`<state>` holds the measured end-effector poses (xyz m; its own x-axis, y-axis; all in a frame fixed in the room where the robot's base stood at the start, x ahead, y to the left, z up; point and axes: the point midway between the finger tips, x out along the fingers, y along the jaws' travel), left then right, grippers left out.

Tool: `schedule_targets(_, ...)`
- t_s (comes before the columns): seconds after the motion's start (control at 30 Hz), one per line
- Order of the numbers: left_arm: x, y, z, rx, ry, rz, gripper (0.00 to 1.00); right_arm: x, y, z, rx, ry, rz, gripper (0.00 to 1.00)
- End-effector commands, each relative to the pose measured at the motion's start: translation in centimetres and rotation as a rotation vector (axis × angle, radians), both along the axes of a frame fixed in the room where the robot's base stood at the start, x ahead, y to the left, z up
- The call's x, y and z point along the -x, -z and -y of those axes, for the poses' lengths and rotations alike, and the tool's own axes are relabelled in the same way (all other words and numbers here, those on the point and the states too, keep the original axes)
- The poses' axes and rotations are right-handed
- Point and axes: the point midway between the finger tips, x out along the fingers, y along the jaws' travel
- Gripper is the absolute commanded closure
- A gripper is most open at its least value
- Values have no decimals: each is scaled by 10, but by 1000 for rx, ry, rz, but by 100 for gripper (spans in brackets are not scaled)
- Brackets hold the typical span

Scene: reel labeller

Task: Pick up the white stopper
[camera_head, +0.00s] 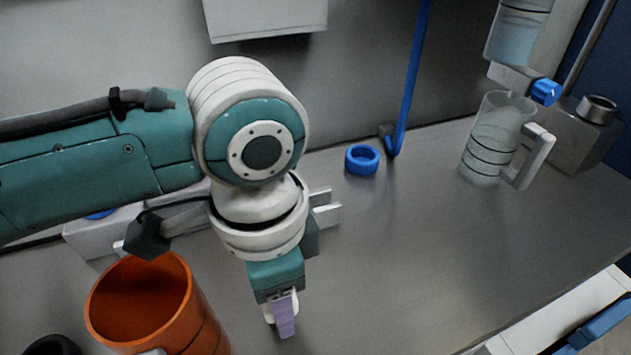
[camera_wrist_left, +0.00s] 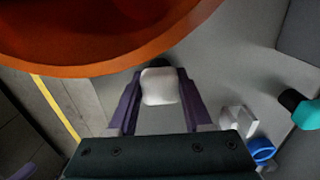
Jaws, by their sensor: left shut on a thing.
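The white stopper (camera_wrist_left: 159,87) sits between the two purple fingertips of my left gripper (camera_wrist_left: 159,92) in the left wrist view. The left gripper is shut on it. In the head view, my left gripper (camera_head: 282,312) points down at the lower middle, just right of the orange container; a small white part of the stopper (camera_head: 268,312) shows beside the purple finger. Whether the stopper touches the counter cannot be told. My right gripper is not in view.
An orange container (camera_head: 190,285) stands close left of my left gripper. A blue ring (camera_head: 362,160) lies on the grey counter (camera_head: 420,235) farther back. A clear jug (camera_head: 492,140) stands at the right, near a blue-knobbed dispenser (camera_head: 545,92). The counter's middle is clear.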

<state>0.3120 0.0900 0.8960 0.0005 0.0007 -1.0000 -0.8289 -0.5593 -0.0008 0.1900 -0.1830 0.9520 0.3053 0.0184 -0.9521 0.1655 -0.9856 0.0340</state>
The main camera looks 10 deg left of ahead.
Motion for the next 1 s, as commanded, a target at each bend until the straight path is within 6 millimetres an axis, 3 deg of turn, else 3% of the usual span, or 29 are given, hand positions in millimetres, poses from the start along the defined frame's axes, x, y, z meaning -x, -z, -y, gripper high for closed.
schedule_targets(0.03,0,0,0,0,0,0,80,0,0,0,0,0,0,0)
schedule_targets(0.2,0,0,0,0,0,0,99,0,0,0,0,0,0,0)
schedule_targets(0.5,0,-1,0,1,0,1,100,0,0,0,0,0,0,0)
schedule_targets(0.67,-1,-12,0,1,0,2,100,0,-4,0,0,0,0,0)
schedule_targets(0.87,-2,-54,1,3,1,4,100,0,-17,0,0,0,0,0)
schedule_targets(1.0,-2,-99,1,4,2,7,100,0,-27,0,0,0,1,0)
